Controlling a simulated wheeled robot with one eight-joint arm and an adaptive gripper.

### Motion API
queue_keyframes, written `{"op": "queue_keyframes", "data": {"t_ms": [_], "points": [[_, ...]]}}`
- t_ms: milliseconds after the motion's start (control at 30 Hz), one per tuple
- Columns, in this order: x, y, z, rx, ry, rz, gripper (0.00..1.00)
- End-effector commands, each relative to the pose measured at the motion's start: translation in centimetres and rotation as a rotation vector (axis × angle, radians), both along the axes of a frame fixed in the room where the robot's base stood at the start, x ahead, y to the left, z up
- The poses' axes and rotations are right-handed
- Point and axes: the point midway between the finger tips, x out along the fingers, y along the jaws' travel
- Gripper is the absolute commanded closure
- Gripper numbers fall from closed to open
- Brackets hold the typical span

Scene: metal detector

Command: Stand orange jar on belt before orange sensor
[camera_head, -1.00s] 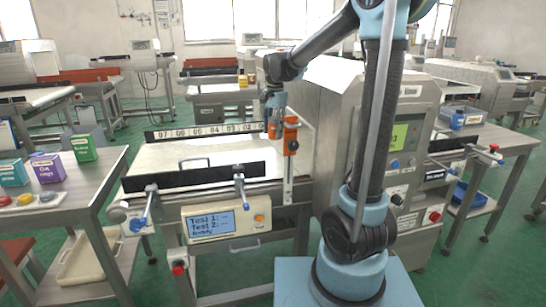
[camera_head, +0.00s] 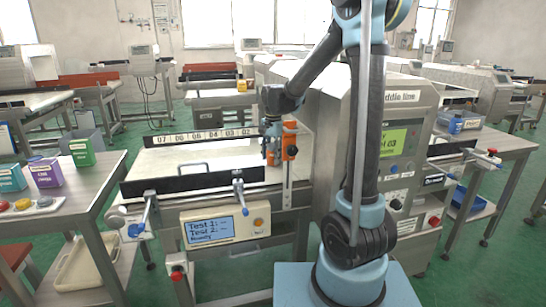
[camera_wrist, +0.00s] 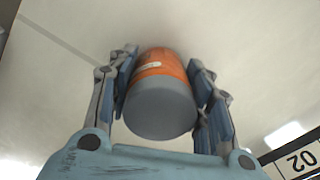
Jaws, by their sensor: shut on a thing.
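The orange jar (camera_wrist: 160,90) has an orange body and a grey end that faces the wrist camera. My gripper (camera_wrist: 163,75) is shut on it, with one finger on each side. In the head view my gripper (camera_head: 270,152) points down over the right part of the pale belt (camera_head: 165,162), just left of the orange sensor (camera_head: 290,140) on its upright post. The jar is largely hidden by the gripper there. I cannot tell whether its far end touches the belt.
A numbered scale strip (camera_head: 200,136) runs along the belt's back edge and a black rail (camera_head: 190,180) along its front. The grey detector housing (camera_head: 330,110) stands to the right. A side table at left holds coloured boxes (camera_head: 46,172).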

Motion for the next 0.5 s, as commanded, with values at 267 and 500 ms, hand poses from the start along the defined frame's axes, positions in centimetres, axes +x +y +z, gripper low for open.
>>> {"op": "queue_keyframes", "data": {"t_ms": [267, 500], "points": [[0.02, 0.00, -0.08, 0.000, 0.000, 0.000, 0.33], [0.02, -0.02, -0.08, 0.000, 0.000, 0.000, 0.33]]}}
